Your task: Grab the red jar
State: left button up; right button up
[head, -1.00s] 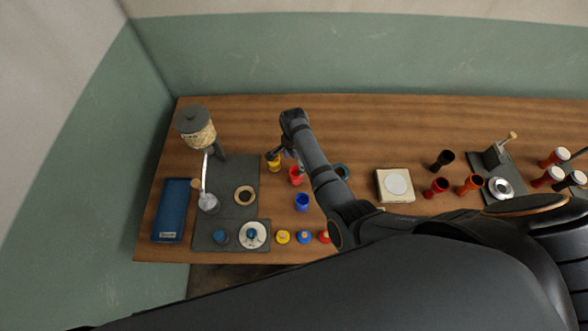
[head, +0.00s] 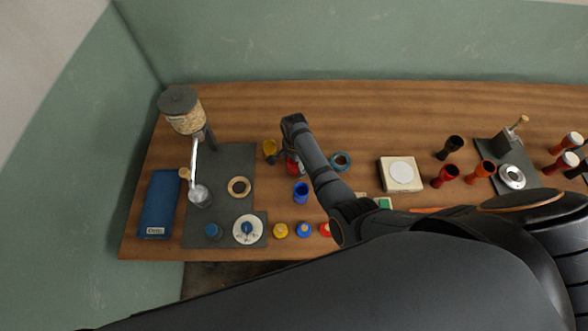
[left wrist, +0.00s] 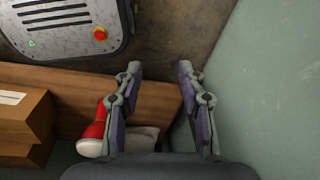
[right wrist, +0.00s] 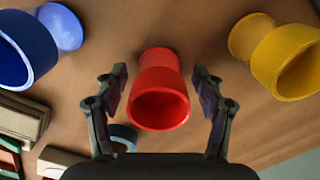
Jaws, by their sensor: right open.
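The red jar (right wrist: 160,95) is goblet-shaped and stands on the table. In the right wrist view its open mouth faces the camera. In the head view the red jar (head: 292,168) is partly hidden by my right arm. My right gripper (right wrist: 159,80) is open, with one finger on each side of the jar and a visible gap on both sides. My left gripper (left wrist: 157,70) is open and empty, away from the jars.
A yellow jar (right wrist: 290,62) and a blue jar (right wrist: 28,48) flank the red one. A teal ring-shaped item (head: 341,161) lies to the right. Small coloured lids (head: 304,230) line the front edge. The table's back strip is clear.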

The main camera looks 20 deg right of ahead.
jog(key=shift+s+r, duration=0.1)
jog(key=shift+r, duration=0.05)
jog(key=c, duration=1.3)
jog(key=shift+o, duration=0.2)
